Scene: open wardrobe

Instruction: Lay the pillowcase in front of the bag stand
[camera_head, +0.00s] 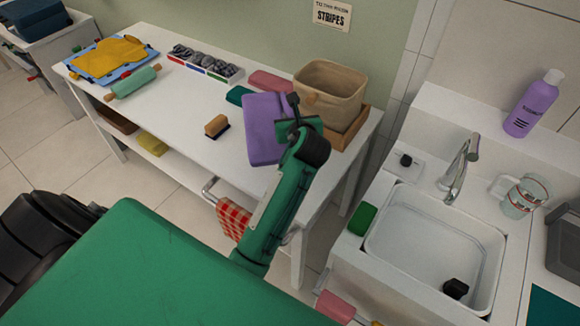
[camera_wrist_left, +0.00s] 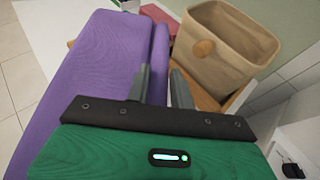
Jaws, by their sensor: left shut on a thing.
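The pillowcase (camera_head: 264,130) is a folded purple cloth over the white table, in front of and left of the bag stand. The bag stand (camera_head: 357,130) is a low wooden stand bearing a beige fabric bag (camera_head: 328,88). My left gripper (camera_head: 294,110) is shut on the right edge of the pillowcase. In the left wrist view the pillowcase (camera_wrist_left: 85,80) spreads left of my fingers (camera_wrist_left: 160,85), and the wooden stand (camera_wrist_left: 207,98) shows to their right. I cannot tell whether the pillowcase touches the tabletop. My right gripper is not in view.
A red folded cloth (camera_head: 271,81) and a dark green one (camera_head: 238,95) lie behind the pillowcase. A brush (camera_head: 216,126) stands on the table to the left. A sectioned tray (camera_head: 205,64) and a rolling pin (camera_head: 132,83) are farther left. A sink (camera_head: 435,240) stands right.

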